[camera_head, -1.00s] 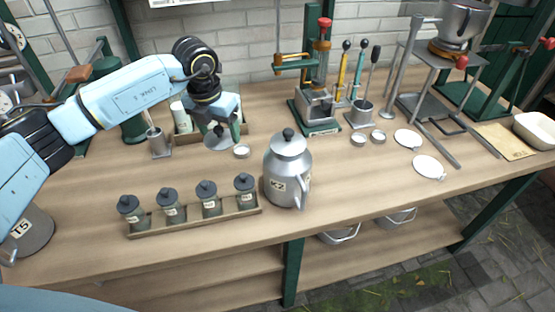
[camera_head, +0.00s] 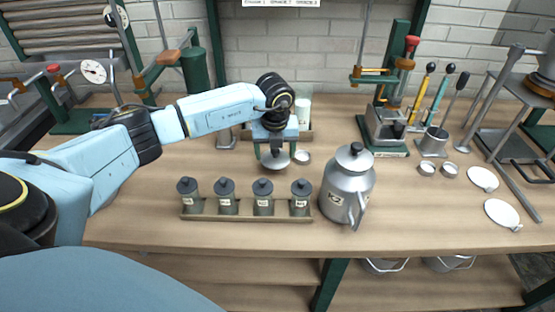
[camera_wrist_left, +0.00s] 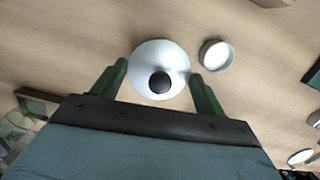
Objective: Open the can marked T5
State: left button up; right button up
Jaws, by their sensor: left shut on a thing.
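My left gripper (camera_head: 274,152) is shut on a round metal lid (camera_head: 275,161) with a black knob, above the bench behind the jar rack. In the left wrist view the lid (camera_wrist_left: 146,58) is between the two fingers (camera_wrist_left: 158,70), knob facing the camera. A can marked T5 shows in the earlier head frame at the far left; now it is out of view or hidden by my arm. A lidded metal can (camera_head: 345,190) with a handle stands right of the rack; its tag reads something other than T5. My right gripper is not in view.
A rack (camera_head: 245,218) of several dark-lidded jars stands near the front edge. Small round dishes (camera_head: 302,157) and (camera_head: 426,169) and flat discs (camera_head: 501,213) lie on the bench. A green press (camera_head: 388,125) stands behind. Bare bench (camera_head: 150,215) shows left of the rack.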

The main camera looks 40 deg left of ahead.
aim_at(275, 154)
pick_arm(q)
notch_tip(275, 154, down, 3)
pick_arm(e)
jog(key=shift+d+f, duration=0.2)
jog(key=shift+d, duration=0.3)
pick_arm(q)
jog(key=shift+f, duration=0.15)
jog(key=o, duration=1.1)
jog(key=shift+f, duration=0.1)
jog(key=shift+r, duration=0.2)
jog(key=r, duration=0.4)
jog(key=s+r, duration=0.1)
jog(key=r, duration=0.3)
jog(key=d+r+p, duration=0.1)
jog(key=r, duration=0.3)
jog(key=shift+s, duration=0.2)
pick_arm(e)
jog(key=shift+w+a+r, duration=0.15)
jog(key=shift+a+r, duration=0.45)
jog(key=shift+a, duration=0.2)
